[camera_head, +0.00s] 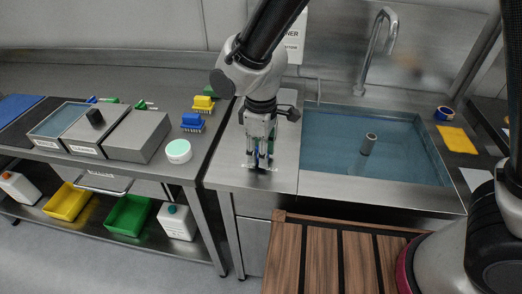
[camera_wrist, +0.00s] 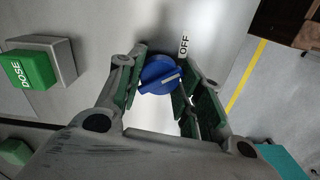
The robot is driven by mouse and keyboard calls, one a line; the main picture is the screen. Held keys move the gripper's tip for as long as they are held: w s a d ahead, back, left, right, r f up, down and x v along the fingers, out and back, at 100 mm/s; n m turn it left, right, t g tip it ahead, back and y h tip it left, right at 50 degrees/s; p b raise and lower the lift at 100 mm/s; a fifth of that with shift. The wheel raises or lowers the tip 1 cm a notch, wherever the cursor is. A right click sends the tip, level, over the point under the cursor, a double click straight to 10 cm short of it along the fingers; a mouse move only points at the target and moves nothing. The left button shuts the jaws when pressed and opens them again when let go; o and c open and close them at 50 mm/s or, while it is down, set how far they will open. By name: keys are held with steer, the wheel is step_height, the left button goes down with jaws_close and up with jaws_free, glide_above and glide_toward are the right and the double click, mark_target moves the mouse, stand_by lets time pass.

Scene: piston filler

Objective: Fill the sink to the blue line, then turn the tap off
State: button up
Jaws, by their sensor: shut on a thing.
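The sink (camera_head: 435,184) sits right of centre in the head view and holds bluish water (camera_head: 330,150). A grey standpipe (camera_head: 368,143) rises out of the water. I cannot make out the blue line. A curved steel spout (camera_head: 373,48) stands behind the sink; I cannot see a stream from it. My gripper (camera_head: 261,160) is down at the steel top left of the sink. In the wrist view my gripper (camera_wrist: 161,90) is shut on the blue tap knob (camera_wrist: 158,72), with fingers on both sides. The knob's pale mark slants right and slightly up; an OFF label (camera_wrist: 184,46) lies above right.
A green DOSE button (camera_wrist: 32,70) sits left of the knob in the wrist view. Grey boxes (camera_head: 137,135), a round white tub (camera_head: 178,151) and yellow and blue brushes stand on the left bench. A yellow cloth (camera_head: 457,139) lies right of the sink. A slatted wooden top (camera_head: 318,258) is in front.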

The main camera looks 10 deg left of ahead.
steer(key=shift+n, duration=0.9)
steer(key=o, duration=1)
steer(key=shift+o, duration=0.2)
step_height(320, 180, up, 12)
